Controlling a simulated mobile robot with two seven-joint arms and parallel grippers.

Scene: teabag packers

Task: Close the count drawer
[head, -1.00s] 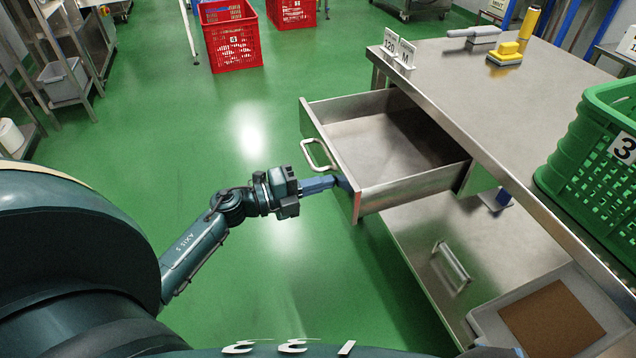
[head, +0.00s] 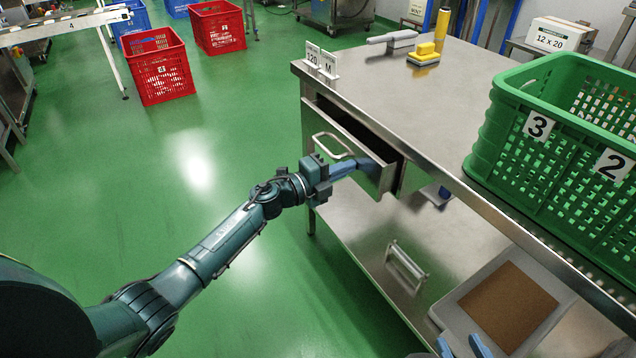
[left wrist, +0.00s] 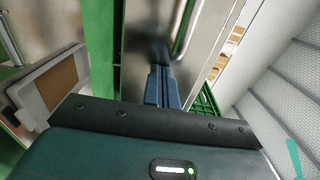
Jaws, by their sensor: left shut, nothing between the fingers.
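The count drawer (head: 318,122) in the steel table is partly open, with a narrow strip of its dark inside showing. Its front carries a bar handle (head: 334,145), which also shows in the left wrist view (left wrist: 184,38). My left gripper (head: 372,166) is shut and empty, its blue fingers at the near end of the drawer front, beside the handle and not around it. In the left wrist view the shut fingers (left wrist: 162,72) meet the steel front; exact contact is hard to tell. My right gripper (head: 462,346) shows only its blue fingertips, apart, at the bottom edge.
A green crate (head: 500,130) stands on the steel tabletop (head: 430,110) at the right. Small sign cards (head: 320,60) stand at its far left corner. A grey tray (head: 450,310) with a brown sheet is below.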

